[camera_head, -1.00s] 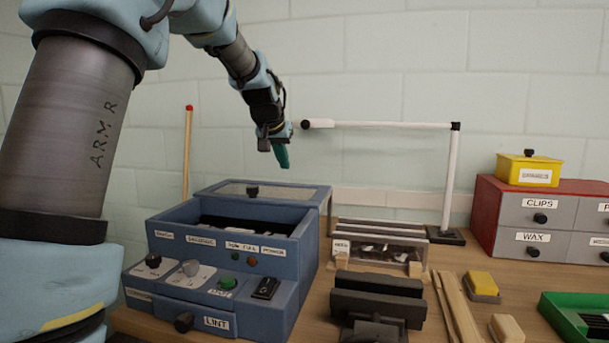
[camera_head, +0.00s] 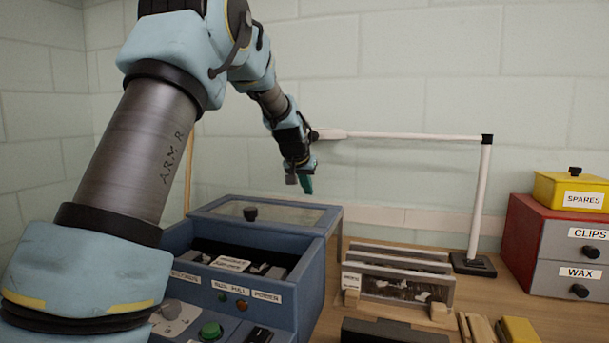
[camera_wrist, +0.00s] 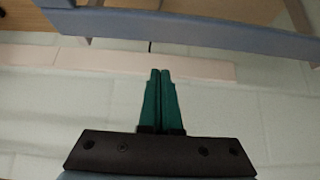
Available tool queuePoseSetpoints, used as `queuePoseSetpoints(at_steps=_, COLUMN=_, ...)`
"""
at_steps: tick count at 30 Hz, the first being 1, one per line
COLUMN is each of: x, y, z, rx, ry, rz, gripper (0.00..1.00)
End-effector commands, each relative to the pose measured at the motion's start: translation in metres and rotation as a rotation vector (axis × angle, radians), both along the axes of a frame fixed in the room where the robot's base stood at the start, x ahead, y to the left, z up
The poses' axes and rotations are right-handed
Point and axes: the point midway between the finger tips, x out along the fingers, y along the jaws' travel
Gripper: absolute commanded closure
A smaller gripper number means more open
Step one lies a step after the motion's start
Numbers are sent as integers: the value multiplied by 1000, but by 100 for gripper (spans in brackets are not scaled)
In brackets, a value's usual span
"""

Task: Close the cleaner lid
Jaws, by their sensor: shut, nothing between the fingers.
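The cleaner (camera_head: 312,270) is a blue box with an open top, low at the middle left of the head view. Its lid (camera_head: 290,212), a blue frame with a clear pane and a black knob (camera_head: 250,213), lies back behind the opening, so the dark inside shows. My gripper (camera_head: 307,186) hangs in the air above and behind the lid's right part, near the wall. Its green fingers are shut with nothing between them. In the wrist view the fingers (camera_wrist: 161,78) point at a blue edge (camera_wrist: 200,32), apart from it.
A white post with a horizontal arm (camera_head: 478,195) stands right of my gripper. A slotted rack (camera_head: 400,275) stands right of the cleaner. A red drawer cabinet (camera_head: 525,235) with a yellow box (camera_head: 570,191) on it stands at the far right. The wall is close behind.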

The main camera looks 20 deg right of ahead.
Motion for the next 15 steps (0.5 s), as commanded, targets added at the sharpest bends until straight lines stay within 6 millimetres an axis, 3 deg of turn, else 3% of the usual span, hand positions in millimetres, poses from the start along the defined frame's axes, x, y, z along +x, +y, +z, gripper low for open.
queuePoseSetpoints(at_steps=4, x=12, y=-10, z=-19, rx=2, ry=2, rz=-1, gripper=100)
queuePoseSetpoints(at_steps=15, x=-17, y=13, z=-18, rx=0, ry=0, rz=-1, gripper=100)
